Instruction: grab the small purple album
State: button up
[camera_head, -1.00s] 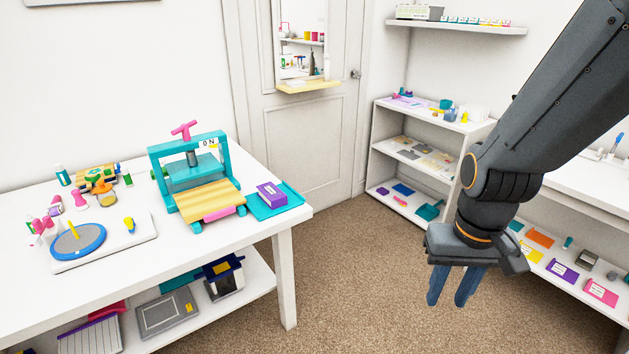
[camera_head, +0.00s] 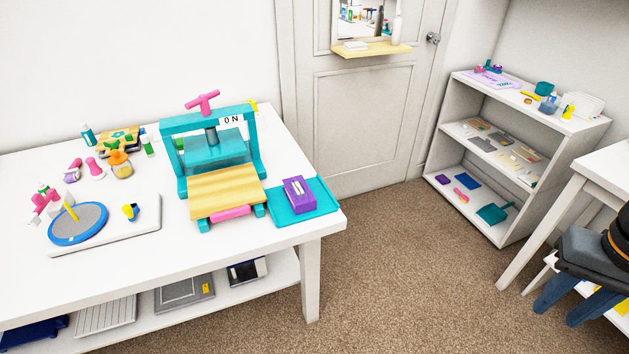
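A small purple block-like item (camera_head: 299,194) with a pale label on its top lies on a teal tray (camera_head: 326,208) at the right end of the white table; it looks like the album. Another small dark purple item (camera_head: 443,179) lies on the bottom shelf of the white shelf unit. My gripper (camera_head: 571,302) is at the lower right edge of the view, partly cut off. Its blue fingers are apart with nothing visible between them. It is far to the right of the teal tray, over the floor side.
A teal press (camera_head: 210,150) stands just left of the tray. A round blue-rimmed turntable (camera_head: 78,224) and small bottles are farther left. Another white table (camera_head: 604,168) stands at the right, near my gripper. Brown carpet (camera_head: 400,270) between is clear.

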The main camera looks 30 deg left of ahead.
aim_at(300, 195)
jog(key=u, duration=0.25)
jog(key=i, duration=0.65)
jog(key=u, duration=1)
jog(key=i, duration=0.6)
jog(key=u, duration=0.55)
